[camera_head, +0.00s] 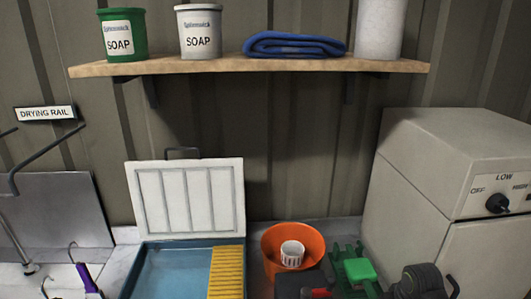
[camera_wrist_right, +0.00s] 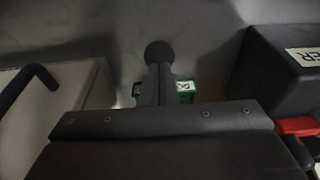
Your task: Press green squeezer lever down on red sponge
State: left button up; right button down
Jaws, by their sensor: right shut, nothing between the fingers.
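The green squeezer (camera_head: 341,258) stands on the counter right of the orange bucket, with a brighter green lever or plate (camera_head: 358,269) on it. I cannot tell the lever's angle. A small green part with a white label (camera_wrist_right: 185,86) shows behind my gripper in the right wrist view. No red sponge can be made out. My right gripper (camera_head: 424,276) is dark and shut with nothing held, just right of the squeezer. In the right wrist view its fingers (camera_wrist_right: 158,60) are together and cover much of the green part. My left gripper is not in view.
An orange bucket (camera_head: 278,242) holds a white cup (camera_head: 292,253). A dark box (camera_head: 288,284) with a red part (camera_head: 321,293) stands in front. A blue basin (camera_head: 170,270) with a yellow ribbed board (camera_head: 226,272) is left; a pale machine (camera_head: 420,165) stands right.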

jog(key=shift+s+f+p, duration=0.1)
jog(key=shift+f+p, duration=0.15)
jog(key=shift+p, duration=0.15)
dwell(0.8)
jog(key=shift+f, duration=0.1)
dwell(1.6)
jog(key=shift+w+p+v, duration=0.15)
jog(key=shift+p+v, duration=0.1)
jog(key=shift+v, duration=0.5)
jog(key=shift+w+p+v, duration=0.15)
jog(key=shift+p+v, duration=0.1)
jog(key=shift+v, duration=0.45)
jog(key=shift+w+r, duration=0.15)
jog(key=shift+r, duration=2.65)
